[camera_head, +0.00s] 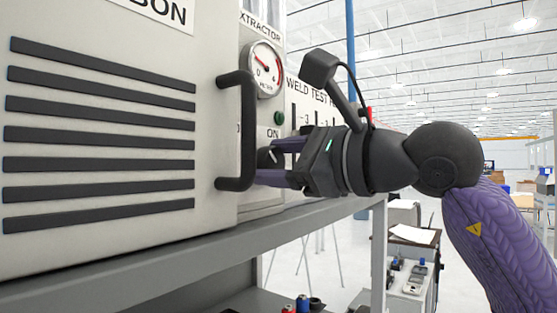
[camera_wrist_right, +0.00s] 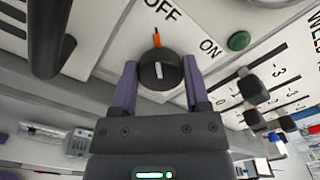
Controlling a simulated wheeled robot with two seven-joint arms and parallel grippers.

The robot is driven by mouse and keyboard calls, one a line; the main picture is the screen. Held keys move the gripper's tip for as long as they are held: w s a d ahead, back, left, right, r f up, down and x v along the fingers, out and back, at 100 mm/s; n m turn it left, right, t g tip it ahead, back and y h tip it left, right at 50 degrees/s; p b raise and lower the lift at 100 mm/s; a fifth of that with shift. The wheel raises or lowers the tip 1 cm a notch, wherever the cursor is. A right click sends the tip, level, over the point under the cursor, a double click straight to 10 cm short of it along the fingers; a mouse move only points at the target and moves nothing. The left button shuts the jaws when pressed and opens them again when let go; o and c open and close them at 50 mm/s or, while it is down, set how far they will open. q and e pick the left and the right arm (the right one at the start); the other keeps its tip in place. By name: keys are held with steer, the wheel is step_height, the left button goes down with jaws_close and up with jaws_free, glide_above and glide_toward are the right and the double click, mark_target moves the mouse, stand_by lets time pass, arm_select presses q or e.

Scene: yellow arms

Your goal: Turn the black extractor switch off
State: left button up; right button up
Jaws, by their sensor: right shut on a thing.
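The black extractor switch (camera_wrist_right: 160,72) is a round knob with a white line on its face, in the middle of the right wrist view. An orange mark (camera_wrist_right: 156,40) lies between it and the word OFF; the word ON is to its upper right. My right gripper (camera_wrist_right: 161,66) is shut on the switch, one purple finger on each side. In the head view, my right gripper (camera_head: 275,162) reaches the panel from the right, and the switch (camera_head: 265,157) is partly hidden by the handle and the fingers. My left gripper is out of view.
A thick black handle (camera_head: 236,130) stands out from the cabinet just left of the gripper. A green button (camera_wrist_right: 239,41) and black sliders (camera_wrist_right: 254,88) are to the right of the switch. A gauge (camera_head: 264,68) is above. A grey shelf edge (camera_head: 200,255) runs below.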

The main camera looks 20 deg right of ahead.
stand_by(0.3)
steer(key=o, duration=1.3)
steer(key=b+v, duration=0.3)
steer(key=v, duration=0.7)
